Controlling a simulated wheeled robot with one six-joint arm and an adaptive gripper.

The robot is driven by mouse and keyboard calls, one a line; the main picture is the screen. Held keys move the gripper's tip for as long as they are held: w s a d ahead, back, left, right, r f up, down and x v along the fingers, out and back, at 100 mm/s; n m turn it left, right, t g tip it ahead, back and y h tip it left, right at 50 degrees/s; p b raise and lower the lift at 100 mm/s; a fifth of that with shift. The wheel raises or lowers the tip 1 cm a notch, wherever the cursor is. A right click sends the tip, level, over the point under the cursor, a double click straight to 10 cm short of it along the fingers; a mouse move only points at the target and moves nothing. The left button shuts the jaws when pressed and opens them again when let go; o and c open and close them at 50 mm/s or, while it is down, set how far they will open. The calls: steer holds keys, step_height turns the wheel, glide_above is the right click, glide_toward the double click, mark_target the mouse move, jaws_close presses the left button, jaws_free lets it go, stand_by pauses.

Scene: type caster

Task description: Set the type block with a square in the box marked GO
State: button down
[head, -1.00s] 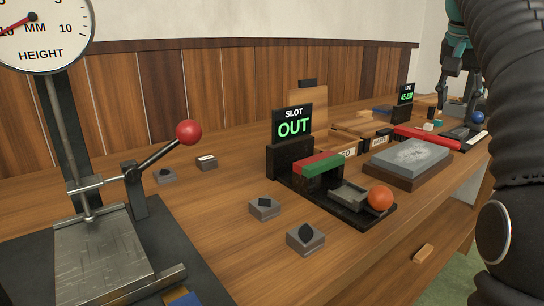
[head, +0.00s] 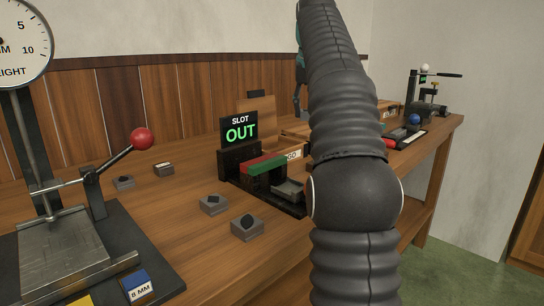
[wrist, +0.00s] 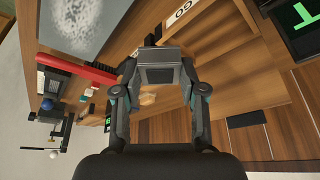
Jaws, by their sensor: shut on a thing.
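My gripper (wrist: 159,66) is shut on a dark grey type block (wrist: 160,74), held up in the air above the bench in the wrist view. The face mark of this block cannot be read from here. The box marked GO shows its white label (head: 293,155) beside my arm in the head view; the label (wrist: 180,12) is also at the top of the wrist view, beyond the held block. In the head view my arm hides most of my gripper and the rest of the box.
Several other type blocks, such as one with a dark mark (head: 248,227), lie on the bench. The SLOT OUT sign (head: 239,130) stands by a red and green bridge (head: 268,163). A lever press (head: 65,240) is at left. A red bar (wrist: 75,66) and grey stone (wrist: 85,25) lie nearby.

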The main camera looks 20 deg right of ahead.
steer(key=w+a+f, duration=0.1)
steer(key=w+f, duration=0.1)
steer(key=w, duration=0.1)
steer(key=w+a+f, duration=0.2)
steer(key=f, duration=0.1)
steer(key=w+a+f, duration=0.1)
steer(key=w+f, duration=0.1)
steer(key=w, duration=0.1)
steer(key=shift+w+a+f, duration=0.2)
steer(key=shift+w+a, duration=0.1)
steer(key=shift+f+b, duration=0.55)
steer(key=shift+f, duration=1.55)
steer(key=shift+f, duration=0.15)
steer(key=c, duration=0.7)
jaws_free()
steer(key=shift+o, duration=0.2)
